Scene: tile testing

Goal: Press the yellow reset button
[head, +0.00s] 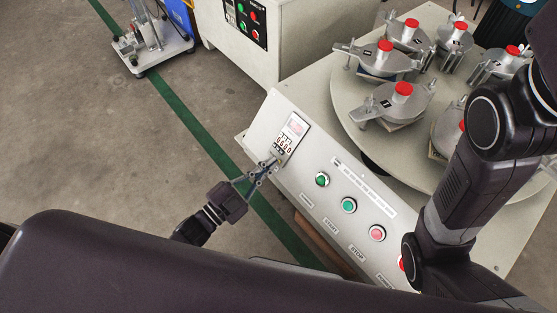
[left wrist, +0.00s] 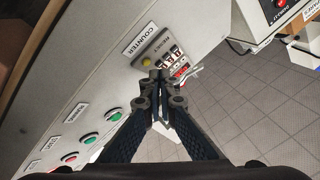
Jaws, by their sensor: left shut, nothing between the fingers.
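The yellow reset button (left wrist: 147,62) shows in the left wrist view on the counter unit, next to its digit display (left wrist: 172,58). The counter unit (head: 292,137) also shows in the head view at the upper end of the sloped panel. My left gripper (head: 270,164) is shut and empty, its tips at the lower end of the counter unit. In the left wrist view the left gripper's tips (left wrist: 160,77) appear just below the yellow button; I cannot tell whether they touch it. In the head view I cannot make out the button. My right gripper is out of view.
Along the panel are a green button (head: 322,180), a second green button (head: 349,205) and a red button (head: 377,233). A round turntable (head: 355,132) with several red-knobbed clamps stands behind. My right arm covers the panel's right end. Open floor (head: 90,150) lies left.

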